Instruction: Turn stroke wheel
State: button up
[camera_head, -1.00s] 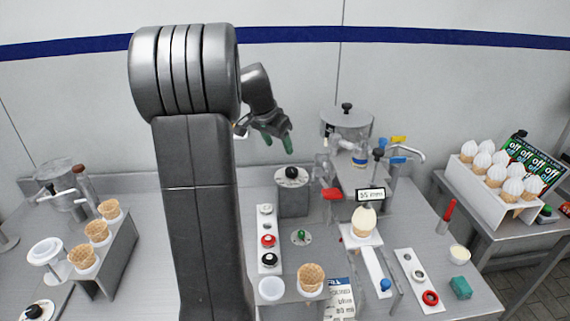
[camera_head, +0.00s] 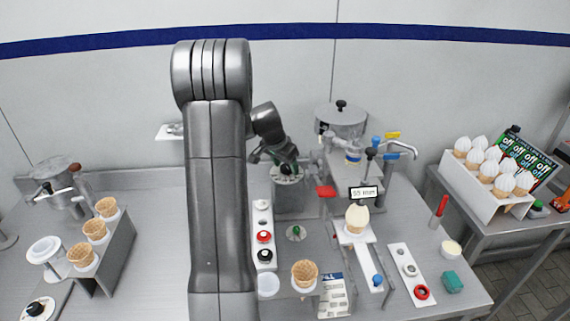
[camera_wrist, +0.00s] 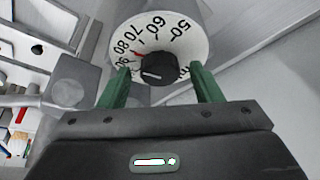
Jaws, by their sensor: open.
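The stroke wheel is a black knob (camera_wrist: 158,68) on a white dial (camera_wrist: 188,34) with black numbers; 50, 60, 70, 80 and 90 are readable, and a red mark sits near 80. My gripper (camera_wrist: 160,80) is open, with one green finger on each side of the knob; I cannot tell if they touch it. In the head view my gripper (camera_head: 286,168) is over the dial on its grey cylinder (camera_head: 289,196) and mostly hides the knob. A small display (camera_head: 363,192) beside the machine reads 55 mm.
A filling machine with a round hopper (camera_head: 341,118) and red handle (camera_head: 326,191) stands right of the dial. A white button strip (camera_head: 262,218) is in front. A cone (camera_head: 357,218) with cream stands under the display. Filled cones in a white rack (camera_head: 476,182) are at right.

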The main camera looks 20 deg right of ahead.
jog(key=shift+c, duration=0.2)
jog(key=c, duration=0.9)
jog(key=shift+c, duration=0.2)
jog(key=shift+w+b, duration=0.1)
jog(key=shift+b, duration=0.25)
jog(key=shift+f+m+g+b, duration=0.2)
jog(key=shift+m+g+b, duration=0.1)
jog(key=shift+m+b, duration=0.8)
jog(key=shift+w+r+m+g+h+b, duration=0.1)
jog(key=shift+m+g+h+b, duration=0.2)
jog(key=shift+m+b, duration=0.5)
jog(key=shift+w+r+m+g+h+b, duration=0.1)
jog(key=shift+m+g+b, duration=0.3)
jog(key=shift+m+b, duration=0.4)
jog(key=shift+m, duration=0.3)
jog(key=shift+r, duration=0.1)
jog(key=o, duration=1)
